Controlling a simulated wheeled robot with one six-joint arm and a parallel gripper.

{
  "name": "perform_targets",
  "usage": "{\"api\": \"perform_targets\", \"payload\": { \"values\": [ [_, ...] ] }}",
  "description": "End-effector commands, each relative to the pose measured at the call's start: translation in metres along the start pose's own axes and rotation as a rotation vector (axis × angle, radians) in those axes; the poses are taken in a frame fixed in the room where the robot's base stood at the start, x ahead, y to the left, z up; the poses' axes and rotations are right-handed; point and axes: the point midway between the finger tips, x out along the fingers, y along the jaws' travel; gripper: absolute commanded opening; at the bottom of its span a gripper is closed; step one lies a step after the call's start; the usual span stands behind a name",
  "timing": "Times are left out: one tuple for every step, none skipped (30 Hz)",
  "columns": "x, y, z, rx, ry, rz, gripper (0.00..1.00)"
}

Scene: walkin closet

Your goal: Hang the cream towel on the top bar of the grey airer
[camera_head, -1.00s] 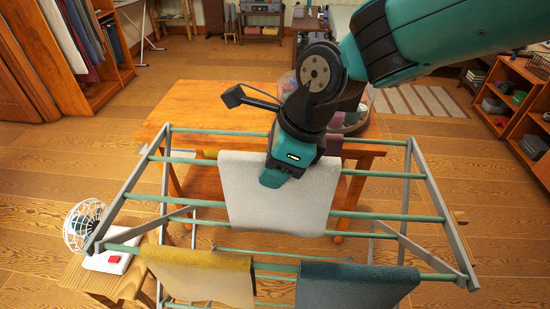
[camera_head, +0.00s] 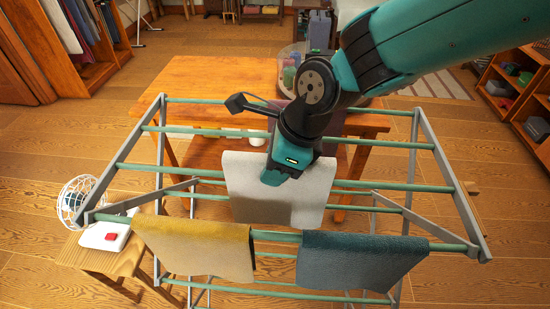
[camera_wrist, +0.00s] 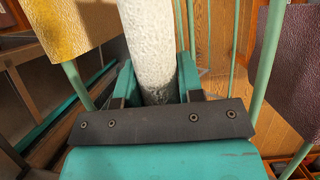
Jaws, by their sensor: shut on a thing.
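The cream towel (camera_head: 250,200) hangs down from my gripper (camera_head: 275,178) over the middle of the grey airer (camera_head: 460,205). My gripper is shut on the towel's upper fold. In the wrist view, the towel (camera_wrist: 150,35) stands out between the fingers (camera_wrist: 158,92), with green bars running alongside on both sides. The airer has grey side frames and several green bars (camera_head: 390,188). The towel hides part of the bars behind it, and I cannot tell whether it touches one.
A mustard towel (camera_head: 190,245) and a dark teal towel (camera_head: 360,262) hang on the airer's front bar. A brown-purple cloth (camera_wrist: 298,65) shows in the wrist view. A wooden table (camera_head: 215,80) stands behind. A white caged fan (camera_head: 75,200) is at left on a wooden stool (camera_head: 85,258).

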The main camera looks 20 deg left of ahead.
Motion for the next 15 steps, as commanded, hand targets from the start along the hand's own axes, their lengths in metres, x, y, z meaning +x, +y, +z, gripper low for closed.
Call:
{"api": "perform_targets", "payload": {
  "values": [
    [0.006, 0.0, -0.003, 0.0, 0.001, 0.001, 0.0],
    [0.009, 0.0, -0.004, 0.0, 0.001, 0.001, 0.0],
    [0.012, 0.0, -0.005, -0.001, 0.001, 0.001, 0.0],
    [0.014, 0.0, -0.006, -0.001, 0.0, 0.001, 0.0],
    [0.016, 0.0, -0.007, -0.001, 0.0, 0.001, 0.0],
    [0.019, 0.0, -0.008, -0.001, 0.0, 0.0, 0.0],
    [0.021, 0.0, -0.009, -0.001, 0.0, 0.0, 0.0],
    [0.023, 0.0, -0.009, -0.001, 0.0, 0.0, 0.0],
    [0.025, 0.0, -0.011, -0.001, 0.0, 0.001, 0.0],
    [0.027, 0.0, -0.011, -0.001, 0.0, 0.001, 0.0],
    [0.029, 0.0, -0.012, -0.001, 0.0, 0.001, 0.0],
    [0.03, 0.0, -0.013, -0.001, 0.0, 0.001, 0.0],
    [0.032, 0.0, -0.013, -0.001, 0.0, 0.001, 0.0],
    [0.032, 0.0, -0.014, -0.001, 0.0, 0.001, 0.0],
    [0.034, 0.0, -0.014, -0.001, 0.0, 0.001, 0.0]
  ]
}}
